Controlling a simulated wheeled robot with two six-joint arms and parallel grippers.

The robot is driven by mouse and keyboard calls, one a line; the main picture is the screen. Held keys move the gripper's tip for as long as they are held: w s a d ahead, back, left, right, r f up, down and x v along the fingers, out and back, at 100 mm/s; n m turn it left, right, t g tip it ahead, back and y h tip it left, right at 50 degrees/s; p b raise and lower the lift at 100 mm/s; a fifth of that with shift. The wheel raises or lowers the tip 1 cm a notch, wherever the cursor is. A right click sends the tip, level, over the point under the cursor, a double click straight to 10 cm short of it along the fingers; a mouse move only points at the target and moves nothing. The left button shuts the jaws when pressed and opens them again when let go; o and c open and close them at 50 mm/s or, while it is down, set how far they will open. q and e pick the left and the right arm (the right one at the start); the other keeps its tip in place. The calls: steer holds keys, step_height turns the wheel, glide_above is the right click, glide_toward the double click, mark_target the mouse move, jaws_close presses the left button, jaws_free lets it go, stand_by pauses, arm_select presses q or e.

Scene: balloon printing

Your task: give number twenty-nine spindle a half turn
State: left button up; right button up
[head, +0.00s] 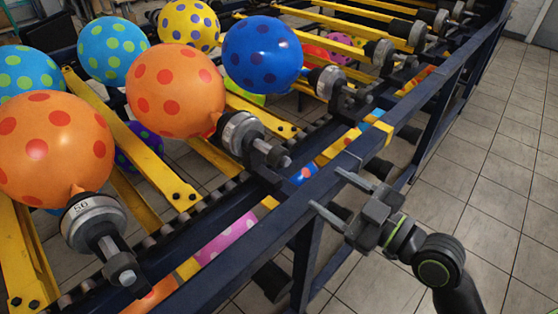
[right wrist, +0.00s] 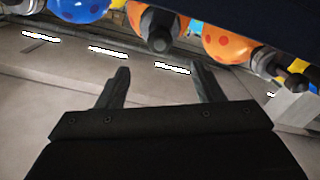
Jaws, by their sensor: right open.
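Several spindles with grey round collars and dark hex ends line the near side of the balloon rack. The front spindle (head: 95,222) bears a number that looks like 56 and holds an orange balloon (head: 52,150). The middle spindle (head: 242,134) holds another orange balloon (head: 175,92); the one behind it (head: 327,81) holds a blue balloon (head: 262,55). I cannot read 29 on any of them. My right gripper (head: 327,190) is open and empty, right of the middle spindle, by the rack's outer rail. It also shows open in the right wrist view (right wrist: 158,76). My left gripper is not in view.
The tiled floor (head: 490,170) at right is clear.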

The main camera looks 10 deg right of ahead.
mark_target(288, 164)
steer(key=x, duration=1.2)
steer(key=shift+w+a, duration=0.2)
steer(key=shift+w, duration=0.15)
steer(key=shift+w+a, duration=0.3)
steer(key=shift+w, duration=0.2)
steer(key=c, duration=1)
steer(key=shift+p, duration=0.35)
